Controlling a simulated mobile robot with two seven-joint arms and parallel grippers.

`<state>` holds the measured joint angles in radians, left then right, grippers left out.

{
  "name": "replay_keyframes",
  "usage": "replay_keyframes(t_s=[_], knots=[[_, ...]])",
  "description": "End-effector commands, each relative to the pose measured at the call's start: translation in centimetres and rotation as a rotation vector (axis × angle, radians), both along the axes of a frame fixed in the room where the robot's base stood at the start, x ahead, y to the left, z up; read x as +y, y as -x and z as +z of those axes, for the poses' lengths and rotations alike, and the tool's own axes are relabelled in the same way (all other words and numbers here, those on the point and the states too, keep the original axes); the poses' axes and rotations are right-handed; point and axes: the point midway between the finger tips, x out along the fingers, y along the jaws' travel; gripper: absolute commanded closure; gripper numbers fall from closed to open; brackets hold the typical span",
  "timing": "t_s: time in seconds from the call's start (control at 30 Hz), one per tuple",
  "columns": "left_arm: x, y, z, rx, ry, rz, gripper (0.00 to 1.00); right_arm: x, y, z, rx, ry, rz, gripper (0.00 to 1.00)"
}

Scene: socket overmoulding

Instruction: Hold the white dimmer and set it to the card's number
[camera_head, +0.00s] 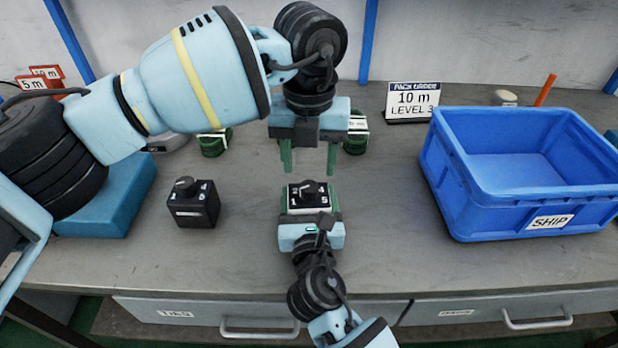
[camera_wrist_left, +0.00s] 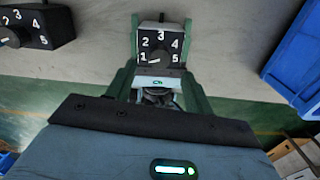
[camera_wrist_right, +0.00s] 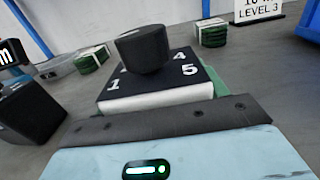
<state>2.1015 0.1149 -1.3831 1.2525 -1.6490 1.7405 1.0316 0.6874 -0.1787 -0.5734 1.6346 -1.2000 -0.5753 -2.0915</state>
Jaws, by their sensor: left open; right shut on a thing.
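The white dimmer (camera_head: 307,210) has a black dial face and black knob; it is upright at the bench's middle. Its white side shows in the right wrist view (camera_wrist_right: 155,101). My right gripper (camera_head: 310,198) is shut on it from the front. My left gripper (camera_head: 309,171) is open, pointing down just behind and above the dimmer; in the left wrist view its fingers flank the dial (camera_wrist_left: 160,45). The dial reads 1 to 5, and the knob's white line appears to point near 1. The card (camera_head: 413,101) reads "10 m LEVEL 3".
A black dimmer (camera_head: 194,203) stands to the left, clear of the white one. A blue SHIP crate (camera_head: 462,205) is at the right. Green cable coils (camera_head: 213,143) lie behind. A blue block-like object (camera_head: 105,200) is at the left. Bare bench lies between dimmer and crate.

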Motion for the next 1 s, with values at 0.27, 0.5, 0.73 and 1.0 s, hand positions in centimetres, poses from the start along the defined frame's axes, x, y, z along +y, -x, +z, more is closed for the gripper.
replay_keyframes(t_s=[0.27,0.5,0.73,1.0], knots=[[0.0,0.0,-3.9,0.000,0.000,0.002,0.48,0.0,0.0,0.0,0.000,0.000,0.000,0.54],[0.0,0.0,-4.9,-0.001,0.000,0.001,0.48,0.0,0.0,0.0,0.000,0.000,0.000,0.54],[0.0,0.0,-4.9,-0.001,0.000,0.001,0.50,0.0,0.0,0.0,0.000,0.000,0.000,0.54],[0.0,0.0,-4.9,-0.001,0.000,0.001,0.86,0.0,0.0,0.0,0.000,0.000,0.000,0.54]])
